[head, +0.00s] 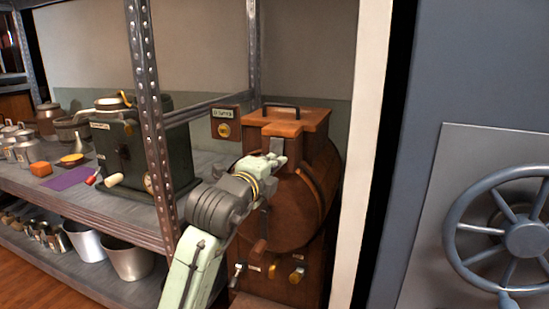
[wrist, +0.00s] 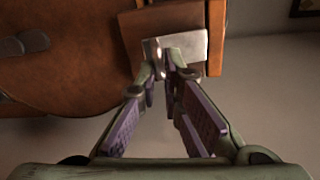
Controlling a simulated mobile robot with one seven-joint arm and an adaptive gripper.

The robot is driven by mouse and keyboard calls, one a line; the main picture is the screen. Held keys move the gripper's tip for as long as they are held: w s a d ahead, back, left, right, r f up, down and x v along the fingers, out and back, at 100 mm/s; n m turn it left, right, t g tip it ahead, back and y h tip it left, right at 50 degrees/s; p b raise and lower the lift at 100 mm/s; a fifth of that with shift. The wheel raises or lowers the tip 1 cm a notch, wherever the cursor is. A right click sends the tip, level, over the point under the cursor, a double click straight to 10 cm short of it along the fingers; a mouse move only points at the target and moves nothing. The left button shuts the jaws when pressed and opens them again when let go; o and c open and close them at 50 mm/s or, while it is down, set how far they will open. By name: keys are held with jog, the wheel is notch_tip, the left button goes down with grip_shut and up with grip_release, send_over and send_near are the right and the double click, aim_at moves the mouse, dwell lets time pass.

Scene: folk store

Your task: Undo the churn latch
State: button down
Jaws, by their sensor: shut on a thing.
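The churn (head: 285,205) is a brown wooden barrel on a wooden stand, with a square lid (head: 290,122) and dark handle on top. The latch is a grey metal plate (head: 277,145) on the churn's front, just below the lid; in the wrist view its pale metal (wrist: 188,45) shows at the lid's edge. My gripper (head: 276,161) is at the latch. In the wrist view its purple-padded fingers (wrist: 165,76) are brought close together at the tips, shut on the latch's end. The tips partly hide the held part.
A metal shelf post (head: 153,125) and a dark green machine (head: 120,150) stand left of my arm. A white post (head: 365,140) and a grey-blue door with a handwheel (head: 525,238) are on the right. Metal taps or levers (head: 297,274) sit low on the churn's stand.

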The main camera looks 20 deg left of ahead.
aim_at(271, 136)
jog(key=shift+s+r+g+y+p, duration=0.15)
jog(key=shift+r+g+p, duration=1)
jog(key=shift+g+p, duration=1.3)
jog(key=shift+s+r+g+y+p, duration=0.1)
jog(key=shift+s+r+g+p, duration=0.15)
jog(key=shift+r+g+p, duration=2.05)
jog(key=shift+s+g+y+p, duration=0.15)
jog(key=shift+g+p, duration=1.5)
jog(key=shift+p, duration=1.85)
jog(key=c, duration=1.7)
grip_release()
jog(key=shift+r, duration=0.1)
